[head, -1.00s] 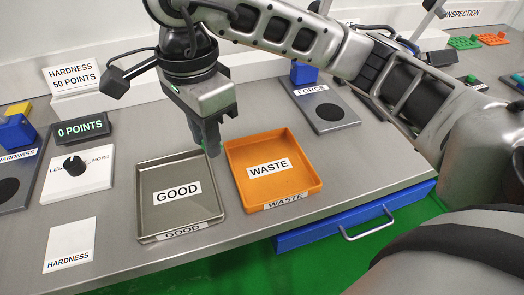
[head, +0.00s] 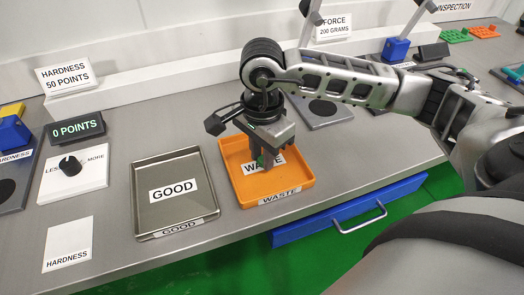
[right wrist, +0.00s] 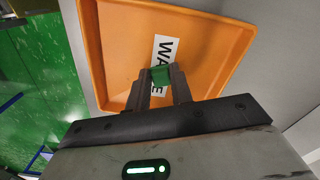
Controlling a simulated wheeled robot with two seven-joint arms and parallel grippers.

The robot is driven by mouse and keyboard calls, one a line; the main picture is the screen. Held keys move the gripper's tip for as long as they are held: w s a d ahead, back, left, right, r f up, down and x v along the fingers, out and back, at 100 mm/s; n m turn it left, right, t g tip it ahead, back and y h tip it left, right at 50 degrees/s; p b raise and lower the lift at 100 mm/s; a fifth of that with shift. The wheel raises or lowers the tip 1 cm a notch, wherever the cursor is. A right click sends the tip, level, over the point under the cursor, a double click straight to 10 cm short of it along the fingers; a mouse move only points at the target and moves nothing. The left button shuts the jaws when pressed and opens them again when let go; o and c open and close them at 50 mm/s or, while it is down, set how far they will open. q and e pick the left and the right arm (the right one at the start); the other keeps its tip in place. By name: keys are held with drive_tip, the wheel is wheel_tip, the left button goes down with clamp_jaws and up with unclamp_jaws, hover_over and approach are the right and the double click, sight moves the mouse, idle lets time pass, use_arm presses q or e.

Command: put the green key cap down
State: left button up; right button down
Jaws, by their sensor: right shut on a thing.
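The green key cap (right wrist: 160,76) is held between the fingertips of my right gripper (right wrist: 161,80), in the right wrist view. The cap hides part of the WASTE label. I cannot tell whether the cap touches the tray floor. The tray also fills much of the right wrist view (right wrist: 215,60). My left gripper is not in view.
The grey GOOD tray (head: 180,213) is empty, just left of the orange tray. A dial box (head: 72,175) and a 0 POINTS display (head: 77,129) stand farther left. A blue drawer (head: 330,212) is under the front edge. Green and orange racks (head: 484,32) are at the back right.

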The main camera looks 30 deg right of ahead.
drive_tip(key=shift+f+b, duration=0.25)
drive_tip(key=shift+b, duration=0.05)
drive_tip(key=c, duration=1.2)
unclamp_jaws()
drive_tip(key=shift+r, duration=0.15)
drive_tip(key=shift+c, duration=0.2)
drive_tip(key=shift+r, duration=0.1)
wheel_tip(320, 180, up, 12)
drive_tip(key=shift+p, duration=0.3)
